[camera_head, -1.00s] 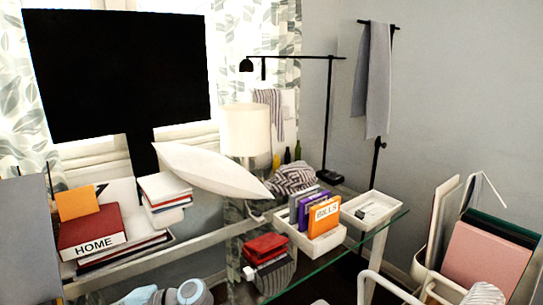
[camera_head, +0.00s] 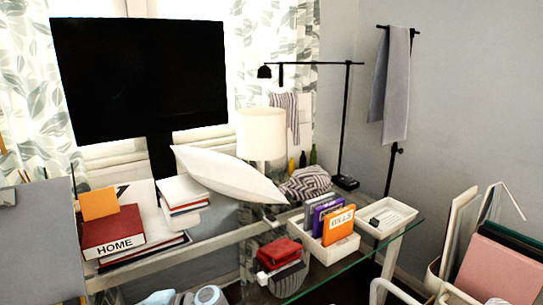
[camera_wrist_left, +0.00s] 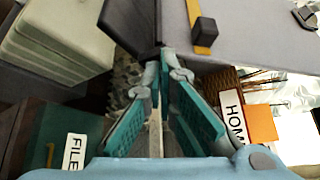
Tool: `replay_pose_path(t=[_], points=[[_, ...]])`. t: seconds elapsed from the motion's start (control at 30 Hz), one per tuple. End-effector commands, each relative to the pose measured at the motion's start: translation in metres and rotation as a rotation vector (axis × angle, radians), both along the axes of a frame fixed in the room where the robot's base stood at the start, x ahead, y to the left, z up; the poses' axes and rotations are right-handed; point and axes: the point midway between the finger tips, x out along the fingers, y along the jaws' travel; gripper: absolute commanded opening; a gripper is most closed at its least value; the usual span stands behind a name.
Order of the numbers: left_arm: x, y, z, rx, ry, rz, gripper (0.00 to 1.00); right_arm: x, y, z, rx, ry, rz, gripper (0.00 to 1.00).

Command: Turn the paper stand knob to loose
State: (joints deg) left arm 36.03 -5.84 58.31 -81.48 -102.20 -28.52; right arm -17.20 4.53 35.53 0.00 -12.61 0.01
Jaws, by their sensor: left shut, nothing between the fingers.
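A grey board (camera_head: 38,240), likely the paper stand, stands at the left edge of the head view. A small dark knob (camera_head: 7,197) shows near its top left corner. In the left wrist view, the grey board (camera_wrist_left: 255,35) fills the upper right, with a black knob (camera_wrist_left: 204,31) on a yellow wooden strip (camera_wrist_left: 194,10). A second black knob (camera_wrist_left: 306,17) sits at the right edge. My left gripper (camera_wrist_left: 159,66) is shut and empty, its teal fingertips below and left of the first knob. Contact cannot be told. My right gripper is not in view.
In the left wrist view, a dark panel (camera_wrist_left: 132,22) lies just beyond the fingertips. A FILE box (camera_wrist_left: 65,140) is lower left.

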Motion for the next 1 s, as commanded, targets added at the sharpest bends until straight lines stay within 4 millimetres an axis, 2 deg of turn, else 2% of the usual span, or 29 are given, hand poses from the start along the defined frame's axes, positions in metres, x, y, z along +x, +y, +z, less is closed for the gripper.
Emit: replay_pose_path(t=[0.53,0.83,1.0], points=[[0.0,0.0,-0.001,0.0,0.001,0.0,0.0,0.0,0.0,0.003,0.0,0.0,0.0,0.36],[-0.006,-0.004,0.005,0.0,0.0,0.0,0.0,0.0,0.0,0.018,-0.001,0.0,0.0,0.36],[0.003,-0.017,-0.002,-0.001,-0.002,0.0,0.0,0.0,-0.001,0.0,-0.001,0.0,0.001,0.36]])
